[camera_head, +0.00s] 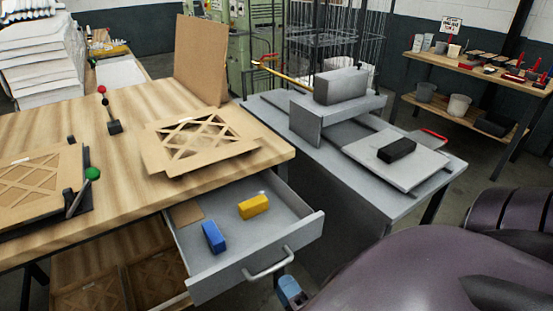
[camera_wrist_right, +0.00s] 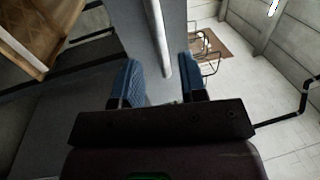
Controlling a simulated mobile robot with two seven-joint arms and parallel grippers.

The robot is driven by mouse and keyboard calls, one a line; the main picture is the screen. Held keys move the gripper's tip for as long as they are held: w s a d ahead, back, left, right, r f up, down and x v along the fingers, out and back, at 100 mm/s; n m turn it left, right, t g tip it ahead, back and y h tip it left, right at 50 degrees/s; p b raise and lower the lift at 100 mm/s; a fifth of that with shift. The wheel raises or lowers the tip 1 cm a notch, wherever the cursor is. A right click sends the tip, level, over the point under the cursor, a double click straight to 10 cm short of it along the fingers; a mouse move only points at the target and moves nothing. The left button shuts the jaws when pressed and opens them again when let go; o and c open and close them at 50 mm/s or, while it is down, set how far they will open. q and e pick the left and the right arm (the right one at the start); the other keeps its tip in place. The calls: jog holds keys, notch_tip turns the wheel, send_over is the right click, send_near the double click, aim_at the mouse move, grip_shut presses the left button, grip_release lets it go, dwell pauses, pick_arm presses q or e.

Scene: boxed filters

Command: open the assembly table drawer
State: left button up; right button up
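The assembly table drawer (camera_head: 205,282) is a grey metal tray pulled out from under the wooden table (camera_head: 225,120). A blue block (camera_head: 213,238) and a yellow block (camera_head: 254,207) lie in it. Its curved metal handle (camera_head: 268,266) is on the front face and also shows in the right wrist view (camera_wrist_right: 157,35). My right gripper (camera_head: 290,292) is just below and right of the handle, partly hidden by my arm. In the wrist view my right gripper (camera_wrist_right: 160,72) has its blue fingers apart, with the handle bar seen between them and gaps on both sides. My left gripper is not in view.
A grey bench (camera_head: 415,206) with a press-like machine (camera_head: 340,87) stands close to the drawer's right. A lattice panel (camera_head: 205,135) lies on the wooden table. A tool shelf (camera_head: 480,70) is at the back right. Open floor (camera_head: 452,190) shows beyond the grey bench.

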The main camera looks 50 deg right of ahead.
jog(key=shift+v, duration=2.6)
